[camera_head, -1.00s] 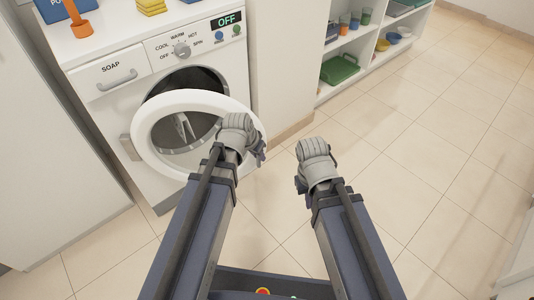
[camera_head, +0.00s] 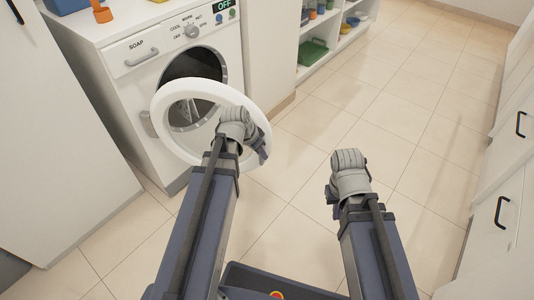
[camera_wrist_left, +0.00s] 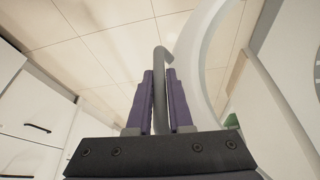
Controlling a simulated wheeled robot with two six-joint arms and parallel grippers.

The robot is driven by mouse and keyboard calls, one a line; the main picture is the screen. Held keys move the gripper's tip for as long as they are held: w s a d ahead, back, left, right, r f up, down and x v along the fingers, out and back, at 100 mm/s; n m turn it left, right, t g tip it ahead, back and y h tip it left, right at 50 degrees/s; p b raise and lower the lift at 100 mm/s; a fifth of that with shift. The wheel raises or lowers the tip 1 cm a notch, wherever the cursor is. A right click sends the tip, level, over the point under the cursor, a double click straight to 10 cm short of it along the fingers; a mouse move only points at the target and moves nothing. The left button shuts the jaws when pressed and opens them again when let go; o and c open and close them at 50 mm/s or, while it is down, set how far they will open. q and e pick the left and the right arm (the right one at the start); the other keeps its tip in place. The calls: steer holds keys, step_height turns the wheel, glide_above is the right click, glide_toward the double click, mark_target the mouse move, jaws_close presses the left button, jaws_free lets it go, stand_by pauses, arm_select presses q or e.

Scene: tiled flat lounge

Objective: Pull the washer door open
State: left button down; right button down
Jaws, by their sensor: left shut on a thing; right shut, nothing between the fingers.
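The washer (camera_head: 130,70) stands at the upper left, with its round white door (camera_head: 168,92) swung partly open on its left-side hinge. The dark drum opening (camera_head: 195,63) shows behind the door. My left gripper (camera_head: 258,146) is at the right rim of the door. In the left wrist view its fingers (camera_wrist_left: 160,100) are shut on a grey hooked handle (camera_wrist_left: 160,65), with the curved white door rim (camera_wrist_left: 205,45) just right of it. My right gripper (camera_head: 333,196) is shut and empty over the floor, apart from the washer; its fingertips are mostly hidden by its wrist.
Open floor (camera_head: 400,115) lies ahead and right. A white shelf unit (camera_head: 330,35) with several small items stands past the washer. White cabinets with dark handles (camera_head: 502,211) line the right edge. A tall white panel (camera_head: 55,130) stands left of the washer.

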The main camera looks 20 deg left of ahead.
arm_select(q)
steer(key=shift+s, duration=0.35)
arm_select(e)
steer(key=shift+s+d, duration=0.15)
steer(key=shift+s, duration=0.35)
arm_select(q)
steer(key=c, duration=1.1)
jaws_free()
steer(key=shift+r, duration=0.1)
arm_select(e)
steer(key=shift+r, duration=0.1)
